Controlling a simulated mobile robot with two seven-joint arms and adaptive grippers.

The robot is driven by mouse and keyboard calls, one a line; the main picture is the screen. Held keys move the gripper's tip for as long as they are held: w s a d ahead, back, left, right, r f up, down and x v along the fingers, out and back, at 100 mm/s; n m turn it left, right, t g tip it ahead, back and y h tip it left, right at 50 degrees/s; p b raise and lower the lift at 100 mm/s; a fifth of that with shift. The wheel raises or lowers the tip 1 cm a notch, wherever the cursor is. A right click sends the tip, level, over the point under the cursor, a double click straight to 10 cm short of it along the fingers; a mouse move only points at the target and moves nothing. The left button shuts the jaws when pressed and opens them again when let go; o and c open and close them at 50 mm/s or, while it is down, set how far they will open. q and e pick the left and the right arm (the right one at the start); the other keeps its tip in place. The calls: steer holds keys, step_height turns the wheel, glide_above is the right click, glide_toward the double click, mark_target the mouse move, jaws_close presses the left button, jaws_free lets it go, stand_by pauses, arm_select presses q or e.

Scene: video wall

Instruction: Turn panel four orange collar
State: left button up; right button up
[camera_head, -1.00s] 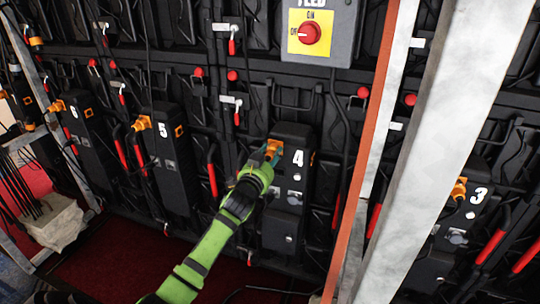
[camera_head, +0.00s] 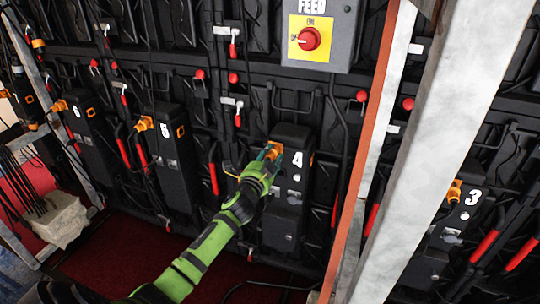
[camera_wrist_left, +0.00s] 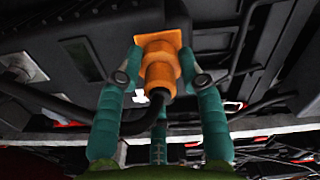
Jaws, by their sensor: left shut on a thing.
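Panel four (camera_head: 294,160) is a black box with a white 4 near its top, in the middle of the head view. Its orange collar (camera_head: 274,149) is at the box's upper left. My left gripper (camera_head: 269,153) is at the collar, its teal fingers shut on it. In the left wrist view the orange collar (camera_wrist_left: 160,70) sits between the two teal fingers of my left gripper (camera_wrist_left: 162,82). A black cable leaves the collar's near end. The fingers partly hide the collar in the head view. My right gripper is not in view.
Panels five (camera_head: 172,150) and three (camera_head: 457,215) carry similar orange collars. A pale metal post (camera_head: 440,150) stands right of panel four. A grey feed box with a red knob (camera_head: 309,39) hangs above. Red-handled levers and cables surround the panels.

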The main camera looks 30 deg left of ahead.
arm_select(q)
steer(key=shift+d+r+m, duration=0.15)
steer(key=shift+m, duration=0.55)
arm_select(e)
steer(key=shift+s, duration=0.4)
arm_select(q)
steer(key=o, duration=1.1)
steer(key=shift+o, duration=0.2)
steer(key=shift+w, duration=0.1)
steer(key=v, duration=1.2)
